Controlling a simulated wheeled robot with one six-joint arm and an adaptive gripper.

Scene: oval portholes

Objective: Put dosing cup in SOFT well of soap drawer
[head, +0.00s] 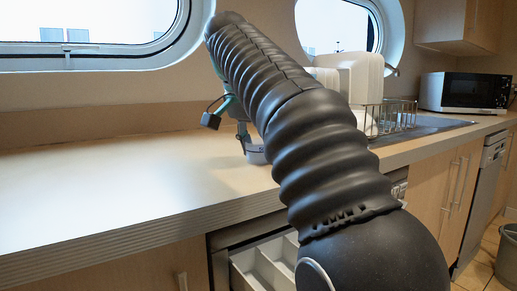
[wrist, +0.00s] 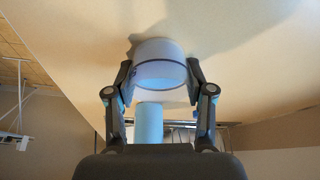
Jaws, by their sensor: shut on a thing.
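My gripper (wrist: 160,78) is shut on the dosing cup (wrist: 158,62), a pale, whitish-lilac round cup with a dark line near its rim and a bluish opening. One finger is on each side of it. In the head view the cup (head: 256,155) shows as a small grey-blue shape over the counter, beside my arm. I cannot tell whether it touches the counter. The open soap drawer (head: 262,268) is low at the bottom of the head view, below the counter's front edge, with pale compartments. My arm hides part of it, and no SOFT marking is readable.
The wooden counter (head: 110,190) is clear on the left. A dish rack (head: 400,115) with white dishes (head: 362,75) stands right of my arm, before a microwave (head: 465,92). A light blue cylinder (wrist: 148,123) shows between my fingers in the wrist view. A bin (head: 507,265) stands on the floor.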

